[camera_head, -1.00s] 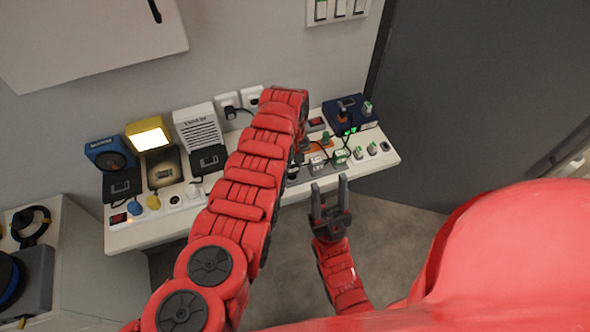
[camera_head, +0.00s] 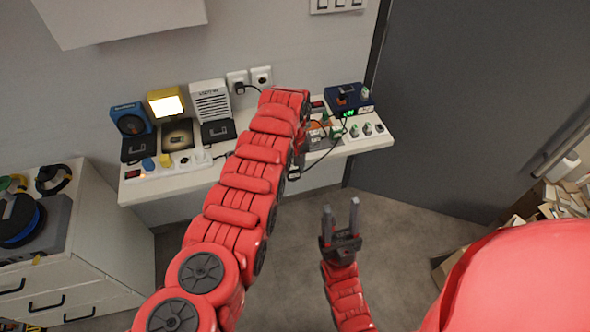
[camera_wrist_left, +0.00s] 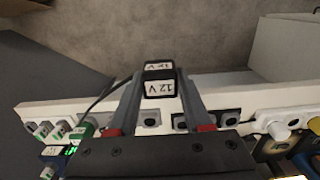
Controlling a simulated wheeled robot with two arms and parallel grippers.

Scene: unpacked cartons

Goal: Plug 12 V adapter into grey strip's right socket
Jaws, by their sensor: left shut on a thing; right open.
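My left gripper (camera_head: 298,160) is mostly hidden behind its own red arm in the head view. In the left wrist view its jaws (camera_wrist_left: 160,95) are shut on the black 12 V adapter (camera_wrist_left: 160,84), which has white labels. In the head view the adapter (camera_head: 293,174) hangs just in front of the table edge, with a black cable running right. A grey block (camera_head: 322,142), perhaps part of the grey strip, shows partly beside my arm. Dark sockets (camera_wrist_left: 181,122) show behind the jaws; I cannot tell which strip they belong to. My right gripper (camera_head: 340,207) is open and empty below the table.
A blue box (camera_head: 350,98) stands at the table's back right, near green-marked plugs (camera_head: 354,131). A white strip (camera_head: 200,160) lies at the left, before a lit yellow lamp (camera_head: 166,104) and a white speaker-like box (camera_head: 210,102). The floor before the table is clear.

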